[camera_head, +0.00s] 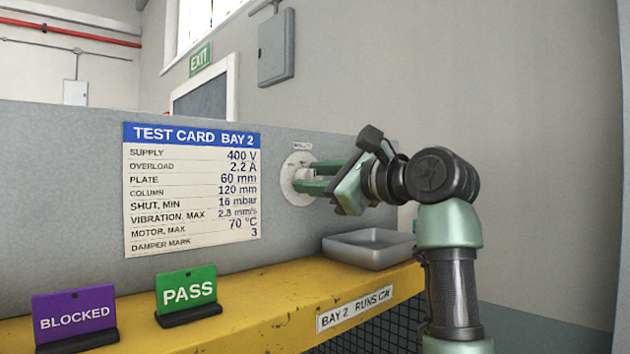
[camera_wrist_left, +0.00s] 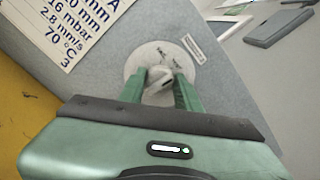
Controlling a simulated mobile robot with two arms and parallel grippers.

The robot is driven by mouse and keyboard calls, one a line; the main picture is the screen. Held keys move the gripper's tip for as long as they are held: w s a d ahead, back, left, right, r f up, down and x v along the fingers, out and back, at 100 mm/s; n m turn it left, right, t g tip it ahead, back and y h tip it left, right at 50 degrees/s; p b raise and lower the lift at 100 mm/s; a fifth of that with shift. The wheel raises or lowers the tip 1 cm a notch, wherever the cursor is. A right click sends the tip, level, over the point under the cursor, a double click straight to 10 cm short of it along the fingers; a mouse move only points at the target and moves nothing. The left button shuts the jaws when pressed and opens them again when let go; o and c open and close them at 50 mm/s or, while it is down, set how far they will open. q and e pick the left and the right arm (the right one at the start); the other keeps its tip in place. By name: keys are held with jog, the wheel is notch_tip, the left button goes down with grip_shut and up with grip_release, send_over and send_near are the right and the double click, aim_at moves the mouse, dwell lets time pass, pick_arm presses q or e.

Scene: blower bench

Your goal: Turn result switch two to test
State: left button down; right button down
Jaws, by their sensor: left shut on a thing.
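The result switch is a pale round plate (camera_head: 291,179) on the grey panel, with a small label above it. In the left wrist view the plate (camera_wrist_left: 147,57) shows with a light knob (camera_wrist_left: 158,84) at its middle. My left gripper (camera_head: 306,178) has its green fingers on either side of the knob and is shut on it. The fingers also show in the left wrist view (camera_wrist_left: 160,90). They hide part of the knob and plate. The label (camera_wrist_left: 194,48) and the marks on the plate are too small to read. My right gripper is not in view.
A test card (camera_head: 192,190) hangs on the panel (camera_head: 60,160). On the yellow shelf (camera_head: 270,300) stand a purple BLOCKED sign (camera_head: 74,312), a green PASS sign (camera_head: 186,289) and an empty grey tray (camera_head: 368,247) below my left gripper.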

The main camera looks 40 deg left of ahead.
pick_arm(q)
jog(key=shift+n, duration=0.4)
jog(key=c, duration=1)
grip_release()
jog(key=shift+d, duration=0.15)
jog(key=d+b, duration=0.2)
jog(key=d, duration=0.5)
jog(key=shift+s+d, duration=0.3)
jog(key=shift+s, duration=0.05)
jog(key=shift+f, duration=0.1)
